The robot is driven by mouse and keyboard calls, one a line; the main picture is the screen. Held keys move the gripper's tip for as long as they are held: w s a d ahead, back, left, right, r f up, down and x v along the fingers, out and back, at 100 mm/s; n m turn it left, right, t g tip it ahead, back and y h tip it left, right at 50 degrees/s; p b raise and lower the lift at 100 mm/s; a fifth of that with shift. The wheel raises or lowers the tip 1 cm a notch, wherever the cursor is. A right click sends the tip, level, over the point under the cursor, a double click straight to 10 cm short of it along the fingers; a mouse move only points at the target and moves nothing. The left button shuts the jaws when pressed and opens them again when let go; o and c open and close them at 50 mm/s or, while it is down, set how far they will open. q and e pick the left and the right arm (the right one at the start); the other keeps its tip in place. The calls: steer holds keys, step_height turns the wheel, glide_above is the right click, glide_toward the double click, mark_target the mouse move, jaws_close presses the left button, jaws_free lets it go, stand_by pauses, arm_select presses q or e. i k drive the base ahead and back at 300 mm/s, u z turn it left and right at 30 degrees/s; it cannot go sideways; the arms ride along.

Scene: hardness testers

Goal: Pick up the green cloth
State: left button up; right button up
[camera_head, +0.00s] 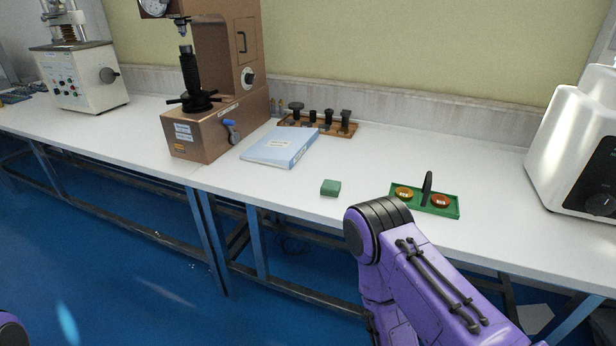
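A small, thick green square (330,188), which looks like the folded green cloth, lies on the white bench top (250,187) near its front edge, left of the green tray. It lies flat and nothing touches it. My purple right arm comes in from the lower right, and its bend is just below and right of the cloth. My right gripper is out of view. Only a small piece of my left arm shows in the bottom left corner, and my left gripper is out of view.
A green tray (452,211) with two round pieces and a black handle stands right of the cloth. A blue-white binder (282,147), a wooden stand of black parts (330,122) and a brown tester (215,130) are behind and left. A white machine (575,150) stands at right.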

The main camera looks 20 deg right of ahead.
mark_target(329, 187)
steer(key=z, duration=0.4)
steer(key=i, duration=0.7)
steer(key=z, duration=0.65)
